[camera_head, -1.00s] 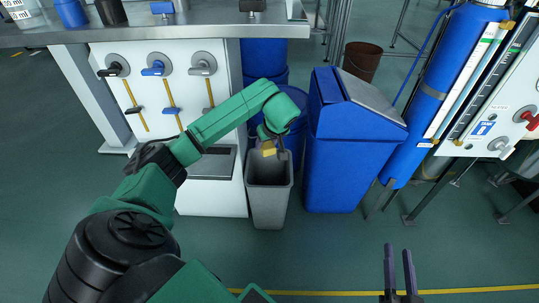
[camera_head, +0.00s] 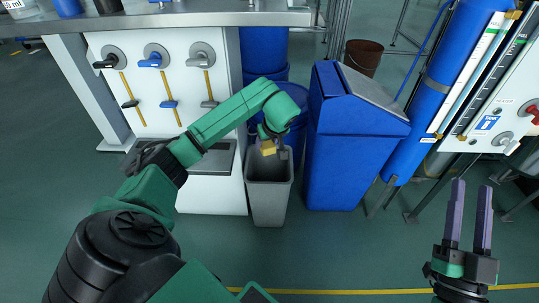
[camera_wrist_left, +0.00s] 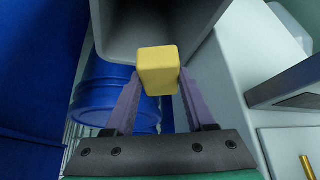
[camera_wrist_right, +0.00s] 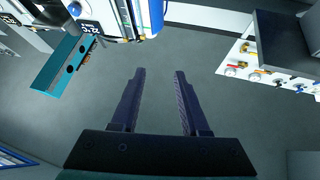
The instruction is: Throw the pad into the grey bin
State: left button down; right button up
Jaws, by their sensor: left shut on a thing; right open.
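The yellow pad (camera_head: 268,148) is a small block held by my left gripper (camera_head: 275,146). In the left wrist view the pad (camera_wrist_left: 158,70) sits between the two purple fingers of the left gripper (camera_wrist_left: 158,82), which are shut on it. The grey bin (camera_head: 268,200) stands on the floor, open at the top. The pad shows over the bin's mouth near its back rim; its exact height above it is hard to tell. The bin wall (camera_wrist_left: 150,22) also shows behind the pad in the left wrist view. My right gripper (camera_head: 471,185) is open and empty, far right of the bin.
A blue bin with a sloped lid (camera_head: 345,160) stands close to the right of the grey bin. A white panel with valves (camera_head: 160,100) is to the left. Blue barrels (camera_head: 285,100) stand behind. The floor in front is clear.

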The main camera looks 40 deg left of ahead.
pick_arm(q)
jog(key=shift+f+b, duration=0.25)
jog(key=shift+b, duration=0.05)
jog(key=shift+c, duration=0.8)
grip_release()
pick_arm(e)
notch_tip(320, 180, up, 7)
jog(key=s+d+t+y, duration=0.1)
jog(key=t, duration=0.1)
jog(key=shift+s+r+n, duration=0.2)
jog(key=shift+n, duration=0.2)
